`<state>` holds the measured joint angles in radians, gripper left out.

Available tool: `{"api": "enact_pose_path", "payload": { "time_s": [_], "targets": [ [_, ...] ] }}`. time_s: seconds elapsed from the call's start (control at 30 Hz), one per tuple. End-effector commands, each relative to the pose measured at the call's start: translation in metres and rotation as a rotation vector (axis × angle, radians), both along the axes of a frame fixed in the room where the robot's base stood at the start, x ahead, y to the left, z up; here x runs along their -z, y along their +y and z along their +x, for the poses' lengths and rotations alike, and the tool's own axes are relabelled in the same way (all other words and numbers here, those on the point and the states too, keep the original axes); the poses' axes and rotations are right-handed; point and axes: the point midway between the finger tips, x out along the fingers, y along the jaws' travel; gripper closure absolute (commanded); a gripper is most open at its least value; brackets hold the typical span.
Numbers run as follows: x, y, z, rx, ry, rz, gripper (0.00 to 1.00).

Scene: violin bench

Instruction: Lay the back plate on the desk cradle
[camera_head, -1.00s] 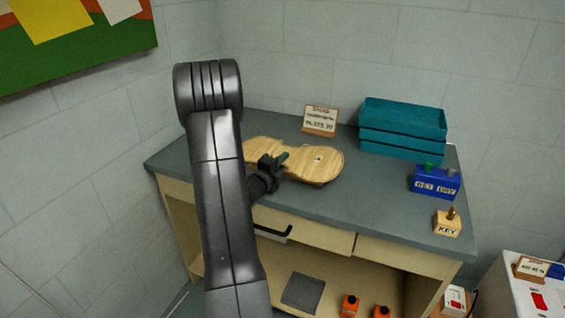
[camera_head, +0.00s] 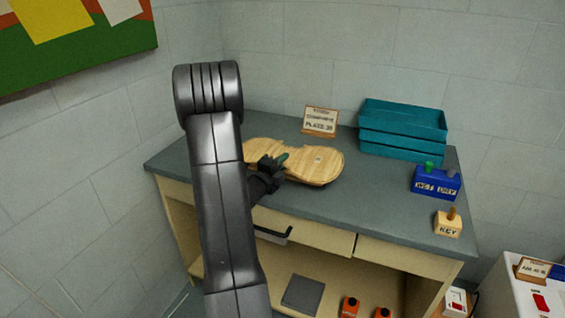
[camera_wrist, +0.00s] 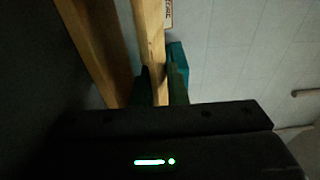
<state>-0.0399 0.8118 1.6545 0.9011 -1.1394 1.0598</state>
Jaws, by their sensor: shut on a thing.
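The back plate (camera_head: 318,163) is a pale wooden violin-shaped board. It lies roughly flat at the desk's back left in the head view, its left end partly hidden by my arm. My gripper (camera_head: 276,163) is at the plate's near edge, shut on it. In the wrist view the plate's edge (camera_wrist: 150,45) runs down between the dark fingers (camera_wrist: 160,85). The desk cradle cannot be made out; it may be hidden beneath the plate. I cannot tell whether the plate touches a support.
A small sign (camera_head: 320,121) stands behind the plate. Teal stacked trays (camera_head: 402,130) are at the back right. A blue labelled block (camera_head: 436,184) and a KEY block (camera_head: 448,223) sit on the right. The desk's front middle (camera_head: 350,215) is clear.

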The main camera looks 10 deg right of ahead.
Motion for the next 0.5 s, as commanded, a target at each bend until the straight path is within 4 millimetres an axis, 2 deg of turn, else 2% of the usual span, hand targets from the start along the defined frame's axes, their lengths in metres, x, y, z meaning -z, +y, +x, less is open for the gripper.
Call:
{"api": "enact_pose_path", "payload": {
  "time_s": [0.03, 0.1, 0.13, 0.23, 0.5],
  "targets": [
    [0.0123, -0.0001, -0.004, 0.002, 0.022, 0.01, 1.0],
    [0.0125, -0.0001, -0.004, 0.003, 0.022, 0.01, 1.0],
    [0.0126, -0.0001, -0.004, 0.003, 0.022, 0.01, 0.81],
    [0.0127, -0.0001, -0.004, 0.003, 0.022, 0.01, 0.62],
    [0.0131, 0.0002, -0.0042, 0.003, 0.023, 0.011, 0.62]
  ]
}}
